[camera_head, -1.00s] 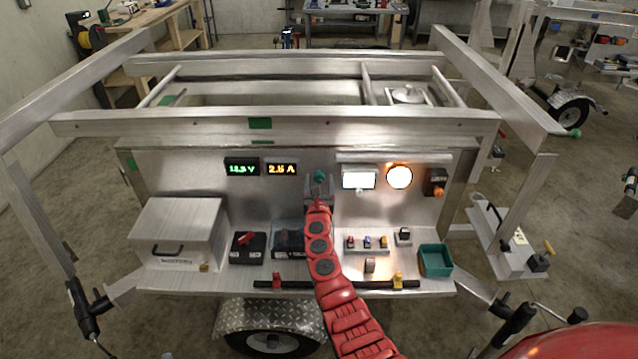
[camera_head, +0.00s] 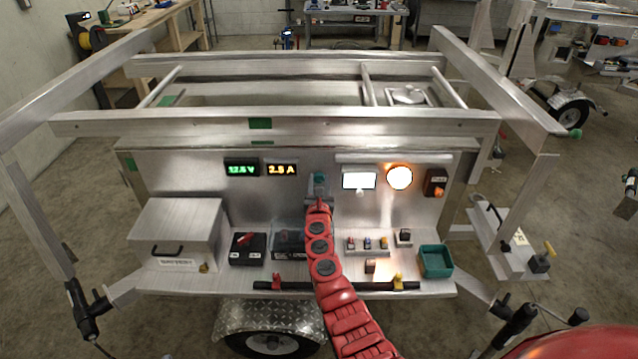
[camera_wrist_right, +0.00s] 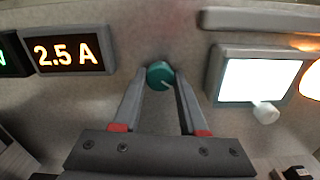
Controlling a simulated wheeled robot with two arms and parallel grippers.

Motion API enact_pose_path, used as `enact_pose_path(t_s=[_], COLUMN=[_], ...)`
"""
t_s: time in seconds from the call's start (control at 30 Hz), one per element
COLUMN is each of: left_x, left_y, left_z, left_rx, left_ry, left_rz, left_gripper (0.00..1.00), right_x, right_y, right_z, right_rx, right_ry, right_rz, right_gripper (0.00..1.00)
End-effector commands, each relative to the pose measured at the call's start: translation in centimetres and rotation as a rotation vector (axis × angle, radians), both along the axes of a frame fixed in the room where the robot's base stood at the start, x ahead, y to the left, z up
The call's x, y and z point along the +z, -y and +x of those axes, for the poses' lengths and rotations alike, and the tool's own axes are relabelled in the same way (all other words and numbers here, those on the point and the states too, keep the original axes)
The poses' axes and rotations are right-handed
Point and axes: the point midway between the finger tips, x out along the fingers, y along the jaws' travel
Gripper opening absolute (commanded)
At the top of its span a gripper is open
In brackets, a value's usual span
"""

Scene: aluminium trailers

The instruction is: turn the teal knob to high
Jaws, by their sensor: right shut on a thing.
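The teal knob (camera_head: 319,180) is on the aluminium back panel, between the amber display and the lit white screen. In the right wrist view the teal knob (camera_wrist_right: 160,76) shows a pale pointer line slanting to the lower right. My right gripper (camera_wrist_right: 160,82) reaches straight to the panel, with its two fingers shut on either side of the knob. In the head view the right gripper (camera_head: 319,192) and its red arm cover the panel just below the knob. Any scale marks around the knob are hidden or too small to read. My left gripper is not in view.
The green display (camera_head: 241,169) and amber display (camera_head: 281,169) are left of the knob. The white screen (camera_head: 358,180) and round lamp (camera_head: 399,177) are right of it. Small switches (camera_head: 367,243), a teal bin (camera_head: 435,260) and a silver box (camera_head: 178,232) stand on the shelf below.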

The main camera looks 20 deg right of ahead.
Motion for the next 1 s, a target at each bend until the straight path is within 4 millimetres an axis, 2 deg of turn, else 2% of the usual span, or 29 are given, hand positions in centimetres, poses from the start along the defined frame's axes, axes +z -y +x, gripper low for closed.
enact_pose_path(t_s=[1.0], left_x=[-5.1], left_y=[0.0], left_z=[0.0], left_rx=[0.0], left_ry=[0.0], left_rz=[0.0], left_gripper=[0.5], right_x=[-0.2], right_y=[-0.2], right_z=[0.1], right_rx=[0.003], right_ry=[0.288], right_rz=[0.883], right_gripper=[0.0])
